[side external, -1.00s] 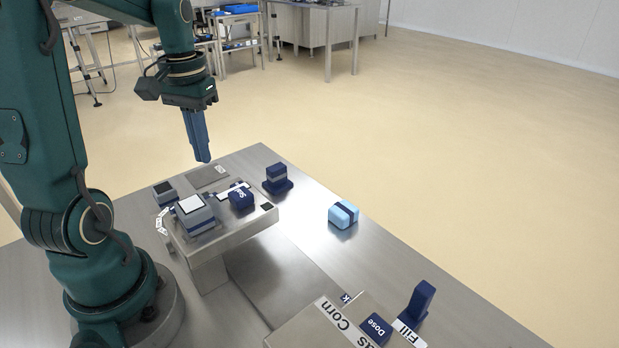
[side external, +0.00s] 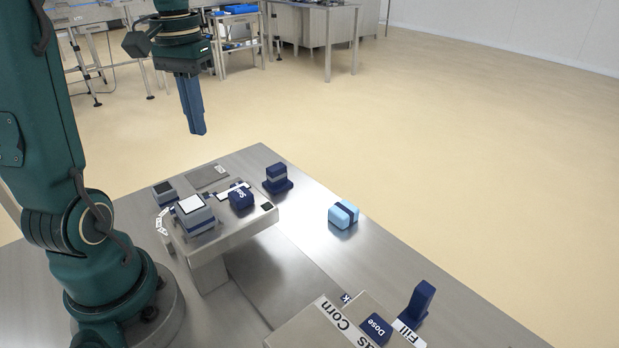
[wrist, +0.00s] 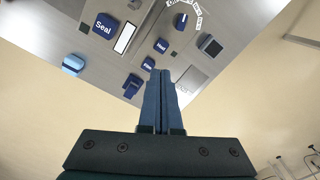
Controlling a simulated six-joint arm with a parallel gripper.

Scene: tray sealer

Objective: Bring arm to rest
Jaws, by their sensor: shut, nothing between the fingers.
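My gripper (side external: 198,132) hangs in the air above the far left corner of the steel table, fingers pointing down. Its two blue fingers are shut with nothing between them. It also shows in the wrist view (wrist: 160,73), clear of everything below. The arm is raised, and no part of the gripper touches the table or the control panel (side external: 250,227).
The panel carries a "Seal" block (wrist: 103,26) and other dark blue and grey pieces. A light blue block with a dark band (side external: 343,215) lies on the table (side external: 400,270). A "Dose" block (side external: 375,329) and a dark blue upright piece (side external: 416,304) stand at the front. Open floor lies beyond.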

